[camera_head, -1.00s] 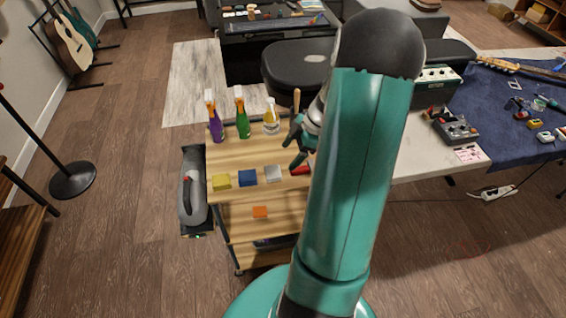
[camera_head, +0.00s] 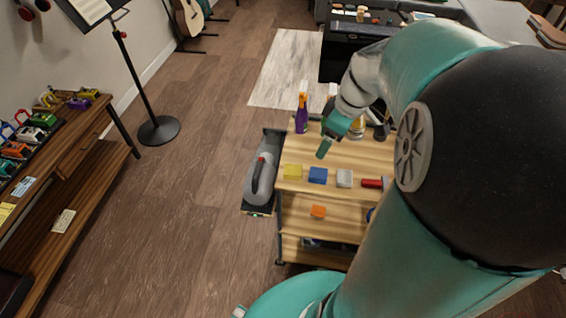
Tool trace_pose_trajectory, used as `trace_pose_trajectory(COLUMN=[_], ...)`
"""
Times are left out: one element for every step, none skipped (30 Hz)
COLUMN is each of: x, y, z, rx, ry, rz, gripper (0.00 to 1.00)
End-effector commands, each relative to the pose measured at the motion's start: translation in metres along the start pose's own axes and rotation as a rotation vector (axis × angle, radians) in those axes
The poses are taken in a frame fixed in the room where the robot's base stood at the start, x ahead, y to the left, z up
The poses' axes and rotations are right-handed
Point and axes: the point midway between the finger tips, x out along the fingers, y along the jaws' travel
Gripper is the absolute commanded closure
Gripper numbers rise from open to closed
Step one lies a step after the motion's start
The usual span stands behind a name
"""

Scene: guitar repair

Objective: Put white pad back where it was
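The white pad (camera_head: 344,178) is a small pale block on the upper shelf of the wooden cart (camera_head: 350,150). It lies near the shelf's front edge, between a blue pad (camera_head: 318,175) and a red item (camera_head: 372,183). A yellow pad (camera_head: 292,171) is at the left end of this row. My gripper (camera_head: 326,145) is over the cart, above and behind the blue pad in the picture, apart from the white pad. One teal fingertip shows pointing down; the other finger is not clear, so I cannot tell its opening.
A purple spray bottle (camera_head: 301,115) stands left of my gripper; other bottles behind it are partly hidden. An orange pad (camera_head: 318,211) lies on the lower shelf. A grey handheld vacuum (camera_head: 263,172) hangs at the cart's left side. A bench with small pedals (camera_head: 40,130) stands far left.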

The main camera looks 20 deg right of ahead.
Motion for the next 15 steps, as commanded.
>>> trace_pose_trajectory(x=[-0.011, -0.016, -0.022, -0.027, -0.032, -0.037, -0.042, -0.046, -0.051, -0.054, -0.058, -0.061, -0.064, -0.066, -0.069], y=[-0.021, -0.032, -0.046, -0.057, -0.068, -0.082, -0.093, -0.103, -0.117, -0.127, -0.137, -0.149, -0.158, -0.165, -0.174], z=[-0.013, -0.019, -0.025, -0.029, -0.033, -0.038, -0.041, -0.043, -0.044, -0.045, -0.046, -0.046, -0.046, -0.046, -0.045], rx=[0.024, 0.051, 0.088, 0.117, 0.146, 0.182, 0.211, 0.239, 0.279, 0.308, 0.336, 0.374, 0.401, 0.427, 0.459], ry=[-0.006, -0.009, -0.008, -0.005, 0.001, 0.011, 0.022, 0.034, 0.054, 0.071, 0.090, 0.116, 0.137, 0.157, 0.182], rz=[0.033, 0.052, 0.077, 0.096, 0.114, 0.138, 0.155, 0.171, 0.189, 0.203, 0.214, 0.227, 0.233, 0.239, 0.243], gripper=[0.25, 0.25, 0.25, 0.25, 0.25, 0.25, 0.25, 0.25, 0.25, 0.25, 0.25, 0.25, 0.25, 0.25, 0.25])
